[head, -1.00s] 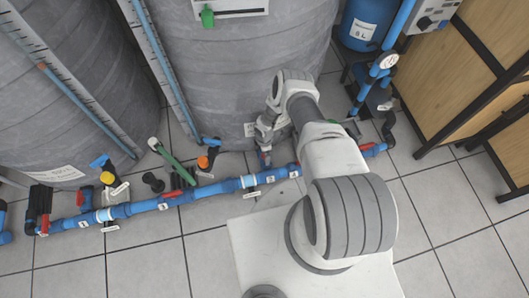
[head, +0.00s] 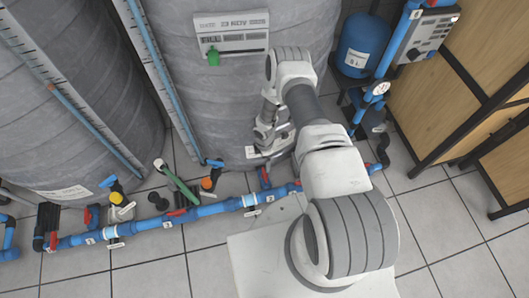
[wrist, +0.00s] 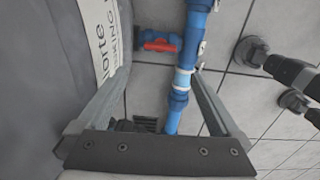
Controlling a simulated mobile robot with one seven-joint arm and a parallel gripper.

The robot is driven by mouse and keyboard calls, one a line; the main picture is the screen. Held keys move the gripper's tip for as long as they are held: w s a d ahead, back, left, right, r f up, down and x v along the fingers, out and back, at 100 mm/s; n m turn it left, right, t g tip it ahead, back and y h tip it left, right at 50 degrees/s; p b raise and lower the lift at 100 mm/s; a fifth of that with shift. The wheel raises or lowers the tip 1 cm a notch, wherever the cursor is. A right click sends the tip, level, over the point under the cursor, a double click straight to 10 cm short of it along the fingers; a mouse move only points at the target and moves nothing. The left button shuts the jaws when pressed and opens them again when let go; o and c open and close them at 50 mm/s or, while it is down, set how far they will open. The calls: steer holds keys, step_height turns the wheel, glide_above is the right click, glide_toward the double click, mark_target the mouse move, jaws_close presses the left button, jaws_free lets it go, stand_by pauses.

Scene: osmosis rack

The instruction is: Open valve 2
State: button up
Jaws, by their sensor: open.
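The blue pipe (head: 200,211) runs along the floor in front of the tanks, with small numbered tags that are hard to read. A blue valve with a red handle (head: 264,178) stands just below my gripper (head: 268,145) in the head view; I cannot surely read its number. In the wrist view, a blue valve with a red handle (wrist: 158,45) lies ahead, left of the blue pipe (wrist: 183,78). My gripper (wrist: 160,78) is open, its two fingers apart, with nothing held. Its fingertips look short of the red handle.
A grey tank (head: 205,85) stands close beside my gripper. A blue vessel (head: 358,45) and wooden panels (head: 450,90) stand right.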

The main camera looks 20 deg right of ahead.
step_height(320, 180, up, 2)
steer(key=shift+r, duration=0.15)
stand_by(0.6)
